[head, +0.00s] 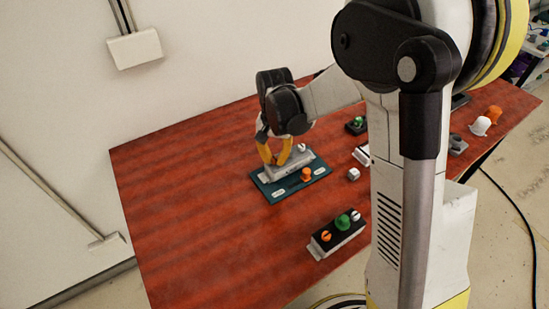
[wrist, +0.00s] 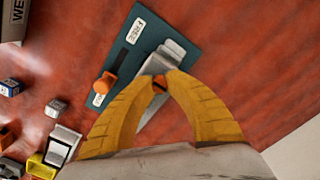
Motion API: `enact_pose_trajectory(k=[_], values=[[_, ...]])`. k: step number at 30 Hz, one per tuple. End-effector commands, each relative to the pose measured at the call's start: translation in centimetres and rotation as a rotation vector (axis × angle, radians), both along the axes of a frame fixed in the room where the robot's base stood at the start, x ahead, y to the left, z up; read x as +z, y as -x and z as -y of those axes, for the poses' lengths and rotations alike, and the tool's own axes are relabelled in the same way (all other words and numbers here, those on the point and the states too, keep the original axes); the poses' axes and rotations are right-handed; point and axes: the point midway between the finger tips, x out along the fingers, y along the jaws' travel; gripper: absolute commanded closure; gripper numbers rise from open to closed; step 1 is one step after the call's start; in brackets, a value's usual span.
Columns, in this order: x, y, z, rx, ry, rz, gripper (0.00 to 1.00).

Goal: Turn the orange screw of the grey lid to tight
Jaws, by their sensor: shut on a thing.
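The grey lid (head: 290,167) lies on a teal board (head: 266,189) on the red table. In the wrist view the lid (wrist: 172,50) runs diagonally up from between my fingers. My gripper (head: 274,160) is over the lid's left end in the head view, fingers pointing down. In the wrist view its yellow fingertips (wrist: 160,80) close around the orange screw (wrist: 159,87), of which only a small orange part with a dark slot shows. The screw's turn position is hard to read. A white screw (head: 301,147) shows at the lid's other end.
An orange knob (head: 306,174) stands on the board beside the lid, near a dark slot (wrist: 122,62). A black box with orange, green and white knobs (head: 338,237) stands nearer. Small blocks (head: 353,174) lie right. The table's left is clear.

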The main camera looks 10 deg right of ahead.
Motion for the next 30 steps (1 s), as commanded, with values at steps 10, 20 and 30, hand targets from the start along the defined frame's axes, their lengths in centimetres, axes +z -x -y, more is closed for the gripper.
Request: enact_pose_trajectory(k=[10,20,30], values=[[0.00,0.00,0.00,-0.063,0.000,0.000,1.00],[0.00,0.00,0.00,-0.306,0.000,0.000,1.00],[0.00,0.00,0.00,-0.630,0.000,0.000,1.00]])
